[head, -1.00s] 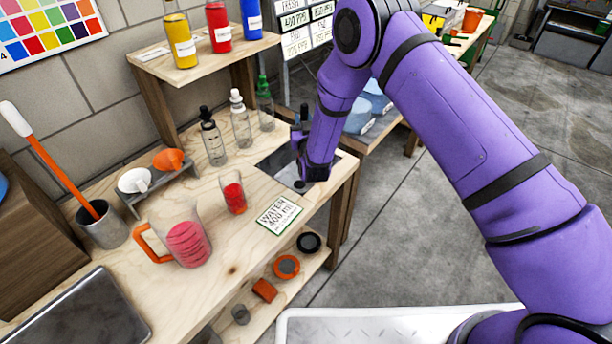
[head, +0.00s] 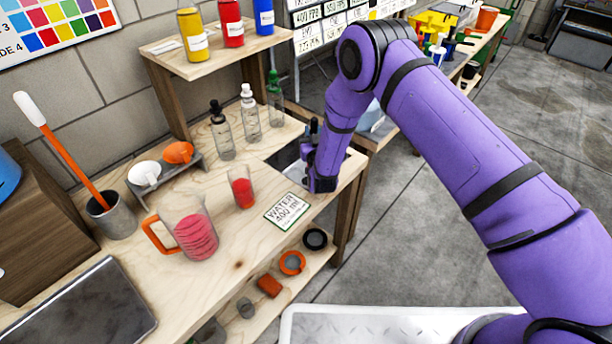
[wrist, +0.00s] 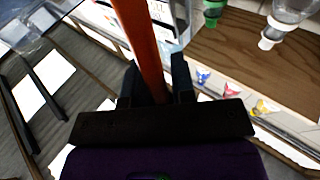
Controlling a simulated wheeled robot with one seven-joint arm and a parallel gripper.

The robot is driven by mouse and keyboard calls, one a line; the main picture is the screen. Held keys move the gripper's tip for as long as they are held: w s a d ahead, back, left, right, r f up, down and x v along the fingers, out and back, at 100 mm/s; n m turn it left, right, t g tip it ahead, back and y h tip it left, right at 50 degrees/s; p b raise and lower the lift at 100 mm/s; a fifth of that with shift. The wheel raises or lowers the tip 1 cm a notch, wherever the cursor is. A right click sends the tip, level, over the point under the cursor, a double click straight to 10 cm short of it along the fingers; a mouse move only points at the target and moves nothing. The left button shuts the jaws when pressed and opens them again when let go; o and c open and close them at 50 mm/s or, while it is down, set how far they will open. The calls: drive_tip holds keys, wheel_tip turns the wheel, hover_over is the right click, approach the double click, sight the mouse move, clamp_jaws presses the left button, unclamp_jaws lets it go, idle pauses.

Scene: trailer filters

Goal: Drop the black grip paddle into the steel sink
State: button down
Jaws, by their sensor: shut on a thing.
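My gripper (wrist: 156,82) is shut on an orange shaft (wrist: 142,40) in the wrist view, which I take to be the black grip paddle. The shaft runs up between the two black fingers; its black grip and far end cannot be made out. In the head view my gripper (head: 307,150) is small and dark beside my purple wrist, above the back right of the bench.
A white-ended stirrer (head: 62,150) stands in a metal cup (head: 112,217). A jug of red liquid (head: 190,228), a red beaker (head: 241,188) and a water card (head: 287,211) stand between my gripper and the basin. Dropper bottles (head: 222,135) stand behind. A dark panel (head: 285,157) lies near my gripper.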

sight(314, 131)
drive_tip(key=c, duration=0.9)
unclamp_jaws()
drive_tip(key=shift+o, duration=0.2)
drive_tip(key=shift+r, duration=0.65)
drive_tip(key=shift+s+r, duration=0.2)
drive_tip(key=shift+r, duration=1.05)
drive_tip(key=s+d+r, duration=0.1)
drive_tip(key=s+d, duration=0.3)
drive_tip(key=s, duration=1.1)
drive_tip(key=shift+d, duration=0.2)
drive_tip(key=shift+r, duration=0.1)
